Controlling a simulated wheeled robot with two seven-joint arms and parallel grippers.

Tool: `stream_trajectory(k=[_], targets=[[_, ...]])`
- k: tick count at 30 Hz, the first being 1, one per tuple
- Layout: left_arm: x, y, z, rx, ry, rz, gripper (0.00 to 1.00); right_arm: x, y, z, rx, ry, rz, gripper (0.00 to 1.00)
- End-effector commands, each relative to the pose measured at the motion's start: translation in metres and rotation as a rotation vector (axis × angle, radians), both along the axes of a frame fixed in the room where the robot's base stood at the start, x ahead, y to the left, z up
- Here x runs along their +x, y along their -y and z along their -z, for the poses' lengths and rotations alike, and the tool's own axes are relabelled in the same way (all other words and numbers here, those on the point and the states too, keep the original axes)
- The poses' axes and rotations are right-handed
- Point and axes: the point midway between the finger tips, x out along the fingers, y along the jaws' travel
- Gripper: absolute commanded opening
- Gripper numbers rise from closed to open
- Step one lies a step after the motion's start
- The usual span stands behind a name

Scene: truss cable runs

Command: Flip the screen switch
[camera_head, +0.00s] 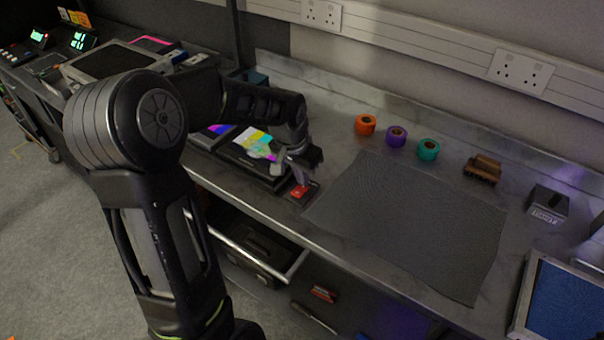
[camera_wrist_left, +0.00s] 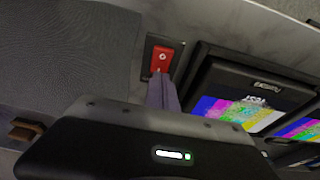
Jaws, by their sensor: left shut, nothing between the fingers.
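The red rocker switch (camera_head: 299,191) sits in a dark plate on the bench, at the front edge beside a screen (camera_head: 252,150) with colour bars. My left gripper (camera_head: 302,178) is shut and empty, its fingertips pointing down right at the switch. In the left wrist view the red switch (camera_wrist_left: 162,59) shows a white mark, and the shut fingers (camera_wrist_left: 162,92) reach its near end. I cannot tell whether they touch it. The screen (camera_wrist_left: 247,100) in that view is lit with colour bars. My right gripper is not in view.
A grey mat (camera_head: 405,225) lies right of the switch. Orange (camera_head: 365,125), purple (camera_head: 396,136) and teal (camera_head: 428,149) tape rolls, a brush (camera_head: 483,169) and a small grey box (camera_head: 547,204) stand behind and beside it. An open drawer (camera_head: 255,250) is below the bench edge.

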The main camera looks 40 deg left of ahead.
Motion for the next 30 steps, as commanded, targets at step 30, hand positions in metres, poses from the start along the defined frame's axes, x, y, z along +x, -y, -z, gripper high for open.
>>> stream_trajectory(k=[30], targets=[[-0.015, 0.001, -0.004, -0.001, -0.017, 0.000, 0.00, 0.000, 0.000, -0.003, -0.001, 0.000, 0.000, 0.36]])
